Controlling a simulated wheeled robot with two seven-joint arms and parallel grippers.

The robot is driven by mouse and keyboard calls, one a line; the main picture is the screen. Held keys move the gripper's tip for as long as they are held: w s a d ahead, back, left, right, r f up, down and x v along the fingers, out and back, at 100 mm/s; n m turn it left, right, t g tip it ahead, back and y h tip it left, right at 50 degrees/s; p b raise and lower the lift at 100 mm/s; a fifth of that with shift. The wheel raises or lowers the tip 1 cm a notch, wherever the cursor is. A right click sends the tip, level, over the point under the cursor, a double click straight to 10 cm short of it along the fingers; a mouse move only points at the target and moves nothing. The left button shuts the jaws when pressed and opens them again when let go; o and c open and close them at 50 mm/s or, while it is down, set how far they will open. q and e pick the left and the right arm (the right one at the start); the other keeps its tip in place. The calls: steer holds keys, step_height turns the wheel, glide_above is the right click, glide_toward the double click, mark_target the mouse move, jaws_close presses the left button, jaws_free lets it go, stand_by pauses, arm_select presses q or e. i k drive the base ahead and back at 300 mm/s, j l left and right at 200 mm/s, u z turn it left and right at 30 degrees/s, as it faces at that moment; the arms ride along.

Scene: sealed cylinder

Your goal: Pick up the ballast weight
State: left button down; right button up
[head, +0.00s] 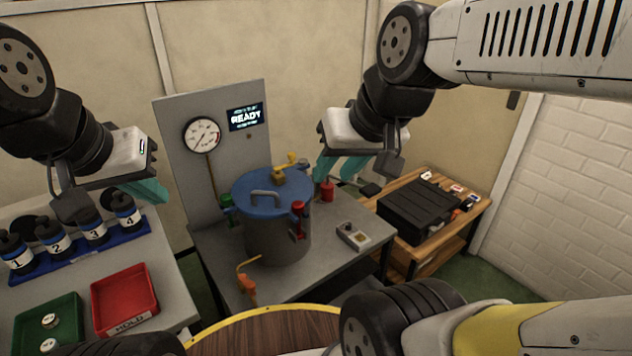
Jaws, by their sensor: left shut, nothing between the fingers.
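I cannot tell for sure which thing is the ballast weight. Two small round silver-topped pieces, one of them here (49,321), sit in a green tray (20,326) at the lower left. My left gripper (150,192) is shut and empty, in the air above the left table, right of the numbered bottles. My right gripper (335,177) points down behind the right side of the blue-lidded grey cylinder (275,228), close to a small red part (327,191). Whether its teal fingers touch that part is unclear, and so is their opening.
Numbered bottles (94,230) stand in a blue rack behind a red "HOLD" tray (123,296). A gauge (202,135) and a READY screen (246,117) are on the back panel. A black case (420,211) lies on the wooden bench.

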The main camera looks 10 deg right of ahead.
mark_target(51, 320)
steer(key=k+j+z, duration=0.1)
steer(key=k+z, duration=0.95)
steer(key=z, duration=0.2)
steer(key=u, duration=2.25)
